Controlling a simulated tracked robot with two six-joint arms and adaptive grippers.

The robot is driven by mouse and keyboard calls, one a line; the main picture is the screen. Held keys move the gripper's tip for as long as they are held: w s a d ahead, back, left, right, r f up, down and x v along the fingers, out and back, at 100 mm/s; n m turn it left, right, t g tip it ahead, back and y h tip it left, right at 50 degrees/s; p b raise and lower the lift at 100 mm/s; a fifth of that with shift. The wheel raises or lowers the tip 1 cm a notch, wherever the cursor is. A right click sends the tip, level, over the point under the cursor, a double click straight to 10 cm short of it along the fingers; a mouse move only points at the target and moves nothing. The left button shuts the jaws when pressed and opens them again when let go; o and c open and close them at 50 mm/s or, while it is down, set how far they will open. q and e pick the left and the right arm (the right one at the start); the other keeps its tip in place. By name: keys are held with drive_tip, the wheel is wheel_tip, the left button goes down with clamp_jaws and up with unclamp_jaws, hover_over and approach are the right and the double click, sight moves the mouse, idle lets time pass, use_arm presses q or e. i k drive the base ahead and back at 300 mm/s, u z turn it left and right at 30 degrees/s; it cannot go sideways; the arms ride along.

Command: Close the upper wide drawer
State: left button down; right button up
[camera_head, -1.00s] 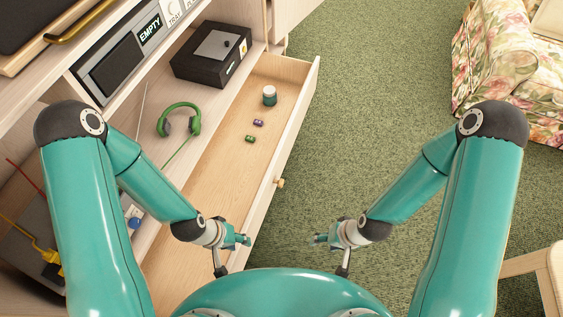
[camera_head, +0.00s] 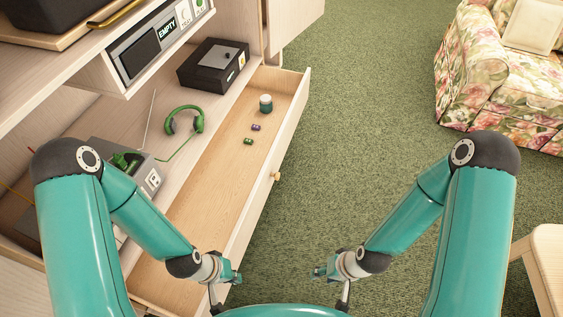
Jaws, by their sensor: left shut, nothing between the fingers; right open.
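The upper wide drawer (camera_head: 226,150) is pulled out from the pale wooden cabinet, its front panel standing over the green carpet. A round knob (camera_head: 275,176) is on the drawer front. Inside lie a dark green jar with a white lid (camera_head: 265,103), a small purple item (camera_head: 256,127) and a small green item (camera_head: 248,141). My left gripper (camera_head: 236,279) is shut and empty, over the near part of the drawer by its front panel. My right gripper (camera_head: 319,272) is open and empty over the carpet, to the right of the drawer.
On the cabinet surface behind the drawer are green headphones (camera_head: 184,121), a black box (camera_head: 213,65) and a grey device (camera_head: 135,168). A floral sofa (camera_head: 505,80) stands at the upper right and a wooden seat (camera_head: 546,265) at the lower right. Carpet (camera_head: 370,120) between is clear.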

sight(219, 206)
drive_tip(key=z, duration=0.55)
drive_tip(key=i, duration=1.15)
drive_tip(key=u, duration=0.05)
